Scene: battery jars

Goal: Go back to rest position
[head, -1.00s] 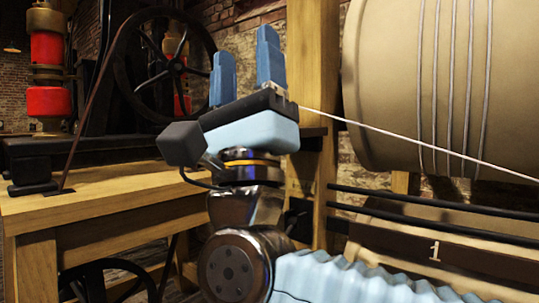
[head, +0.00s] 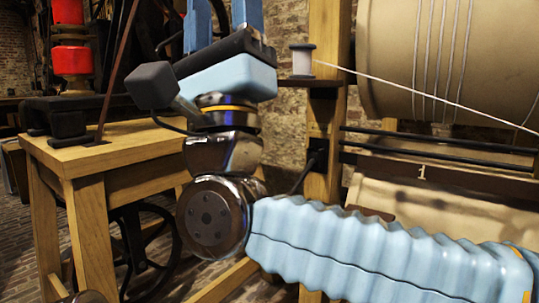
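My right arm comes in from the right with a ribbed light-blue sleeve, and its gripper (head: 222,22) points up at the top of the head view. Its two blue fingers stand apart with nothing visible between them; their tips are cut off by the top edge. It is left of a white spool (head: 302,60) and apart from it. My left gripper is not in view.
The spool sits on a small dark shelf on a wooden post (head: 323,120). A white cord runs from it rightward across a large beige drum (head: 385,60). A wooden bench (head: 115,148) with a black machine base stands left. Dark rods (head: 440,165) cross at right.

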